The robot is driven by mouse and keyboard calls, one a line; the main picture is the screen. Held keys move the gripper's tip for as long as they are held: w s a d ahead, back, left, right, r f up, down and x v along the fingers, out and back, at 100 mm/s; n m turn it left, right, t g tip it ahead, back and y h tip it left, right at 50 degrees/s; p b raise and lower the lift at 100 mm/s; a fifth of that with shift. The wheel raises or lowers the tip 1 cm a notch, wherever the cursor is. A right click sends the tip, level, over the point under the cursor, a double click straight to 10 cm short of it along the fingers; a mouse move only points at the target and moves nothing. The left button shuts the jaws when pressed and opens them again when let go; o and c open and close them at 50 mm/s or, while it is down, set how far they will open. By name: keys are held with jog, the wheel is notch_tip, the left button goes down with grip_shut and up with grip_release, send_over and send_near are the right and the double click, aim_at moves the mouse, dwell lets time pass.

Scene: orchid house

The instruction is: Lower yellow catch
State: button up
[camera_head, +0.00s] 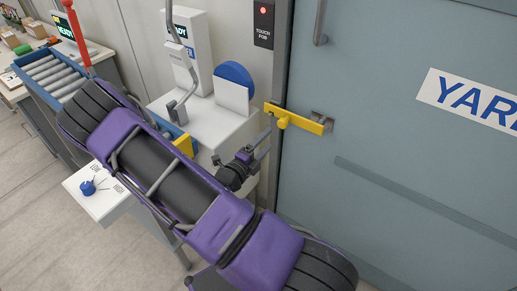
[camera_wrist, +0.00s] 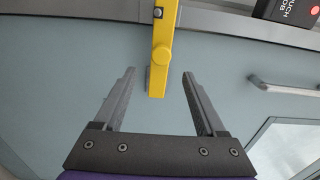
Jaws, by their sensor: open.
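The yellow catch (camera_head: 300,118) is a flat bar with a round knob, lying nearly level across the edge of the grey-blue door (camera_head: 400,130). Its right end sits at a grey bracket (camera_head: 328,123) on the door. In the wrist view the catch (camera_wrist: 157,85) comes down from the top, and its end lies between my finger lines. My gripper (camera_wrist: 158,73) is open and empty, with one finger on each side of the bar and a gap on both sides. In the head view my gripper (camera_head: 265,144) is just below and left of the catch; contact cannot be told.
A black touch-fob panel (camera_head: 264,24) with a red light is above the catch. A door handle (camera_head: 321,22) is up right. A white counter (camera_head: 205,125) with a blue round-topped piece (camera_head: 235,75) stands left, near my arm. A roller conveyor (camera_head: 55,75) is farther left.

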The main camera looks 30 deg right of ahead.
jog(key=shift+v, duration=1.85)
